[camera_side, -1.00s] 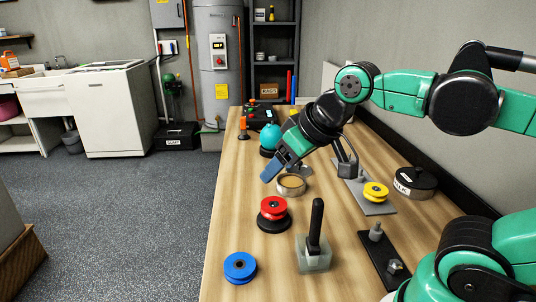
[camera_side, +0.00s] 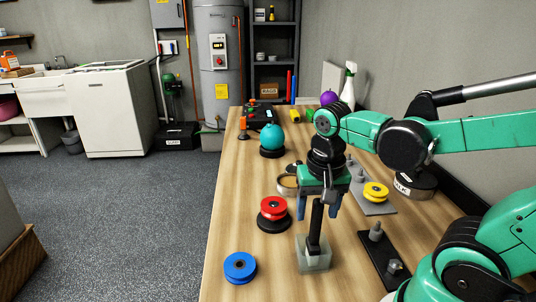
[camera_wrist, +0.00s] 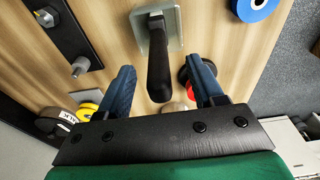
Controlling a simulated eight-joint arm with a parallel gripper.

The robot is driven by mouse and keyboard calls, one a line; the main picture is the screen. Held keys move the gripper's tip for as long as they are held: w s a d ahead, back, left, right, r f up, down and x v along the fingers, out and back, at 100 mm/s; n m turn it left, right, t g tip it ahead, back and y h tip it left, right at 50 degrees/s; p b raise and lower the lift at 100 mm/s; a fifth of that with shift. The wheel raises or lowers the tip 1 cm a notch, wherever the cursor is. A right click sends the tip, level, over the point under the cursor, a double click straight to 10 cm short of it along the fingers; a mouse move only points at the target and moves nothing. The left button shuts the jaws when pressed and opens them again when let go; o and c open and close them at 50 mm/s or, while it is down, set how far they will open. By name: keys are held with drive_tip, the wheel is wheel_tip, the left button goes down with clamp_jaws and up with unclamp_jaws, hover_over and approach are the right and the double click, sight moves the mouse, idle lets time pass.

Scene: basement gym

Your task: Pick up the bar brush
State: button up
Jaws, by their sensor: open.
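The bar brush (camera_side: 317,228) has a black handle and stands upright in a pale, translucent block-shaped holder (camera_side: 315,259) near the front of the wooden bench. In the wrist view the brush's handle (camera_wrist: 159,70) points up toward me, with the holder (camera_wrist: 143,32) beyond it. My gripper (camera_side: 317,208) points down over the brush, with its blue fingers spread. In the wrist view the fingertips (camera_wrist: 160,73) lie left and right of the handle, with gaps on both sides. Nothing is gripped. The bristles are hidden in the holder.
A red spool (camera_side: 273,208) on a black base stands close left of the brush, a blue spool (camera_side: 240,266) at front left. A black plate with posts (camera_side: 381,262) lies to the right. A yellow spool (camera_side: 375,191) and a teal ball (camera_side: 272,137) stand farther back.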

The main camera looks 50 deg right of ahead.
drive_tip(key=shift+d+f, duration=0.1)
drive_tip(key=shift+f, duration=0.9)
drive_tip(key=shift+w, duration=0.1)
clamp_jaws()
drive_tip(key=shift+r, duration=0.15)
wheel_tip(320, 180, up, 20)
